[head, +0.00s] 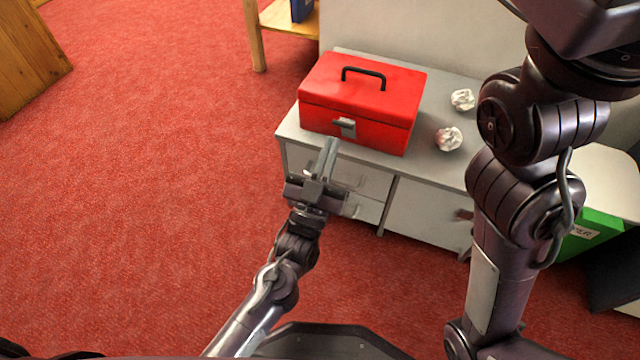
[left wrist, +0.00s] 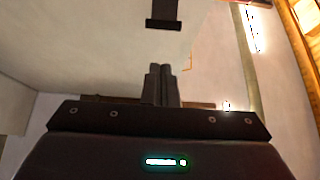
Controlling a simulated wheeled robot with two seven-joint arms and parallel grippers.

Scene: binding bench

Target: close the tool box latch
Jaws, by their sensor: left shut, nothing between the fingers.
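The red tool box (head: 358,101) stands with its lid down on the grey cabinet (head: 292,132) in the head view. Its black handle is on top. The grey latch (head: 346,127) is on the box's front face; its flap seems to stick out a little, but its exact position is hard to tell. My left gripper (head: 329,150) is shut and empty, just in front of and slightly below the latch, with its fingers pointing towards the box. In the left wrist view the two fingers (left wrist: 161,85) are together; the box is not recognisable there. My right gripper is out of view.
Two crumpled paper balls (head: 448,138) (head: 462,99) lie on the cabinet right of the box. A green binder (head: 592,232) is at the right. A wooden shelf (head: 285,17) stands behind. Red carpet (head: 130,200) is clear on the left.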

